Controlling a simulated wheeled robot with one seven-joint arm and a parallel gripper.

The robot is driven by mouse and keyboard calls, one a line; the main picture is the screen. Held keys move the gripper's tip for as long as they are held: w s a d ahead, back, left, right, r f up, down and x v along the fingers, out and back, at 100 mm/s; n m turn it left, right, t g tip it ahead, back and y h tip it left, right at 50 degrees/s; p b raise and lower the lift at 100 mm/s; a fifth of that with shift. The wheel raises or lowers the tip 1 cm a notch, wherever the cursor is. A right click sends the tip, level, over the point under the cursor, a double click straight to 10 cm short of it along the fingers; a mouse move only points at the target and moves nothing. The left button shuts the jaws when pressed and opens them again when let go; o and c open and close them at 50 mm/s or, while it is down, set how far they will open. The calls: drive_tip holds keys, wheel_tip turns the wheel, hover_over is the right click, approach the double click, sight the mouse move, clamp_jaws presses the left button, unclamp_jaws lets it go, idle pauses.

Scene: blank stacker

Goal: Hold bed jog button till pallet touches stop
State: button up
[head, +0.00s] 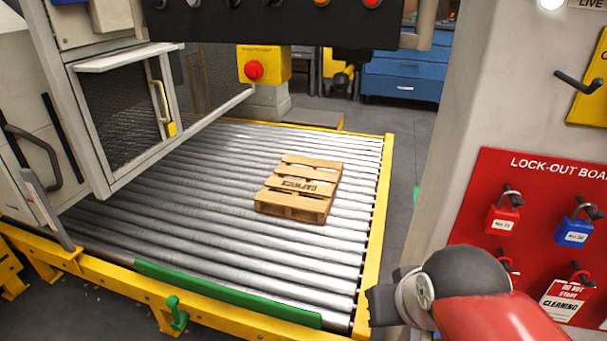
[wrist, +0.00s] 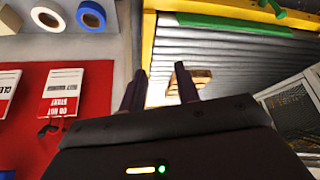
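A small wooden pallet (head: 297,190) lies flat on the roller bed (head: 190,215), right of its middle. A green bar (head: 225,294) runs along the bed's near edge, well apart from the pallet; I cannot tell if it is the stop. A dark control panel (head: 270,22) at the top is cut off by the frame, and no bed jog button label is readable. My gripper (head: 380,304) is low, off the bed's right rail. In the wrist view, my gripper (wrist: 162,82) has its two fingers apart with nothing held, and the pallet (wrist: 202,80) shows beyond them.
A red lock-out board (head: 530,180) with padlocks and tags is on the wall at right. A yellow box with a red button (head: 254,71) stands behind the bed. A mesh-sided machine (head: 120,110) stands at left. Tape rolls (wrist: 90,15) show in the wrist view.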

drive_tip(key=shift+c, duration=0.4)
clamp_jaws()
idle(1.4)
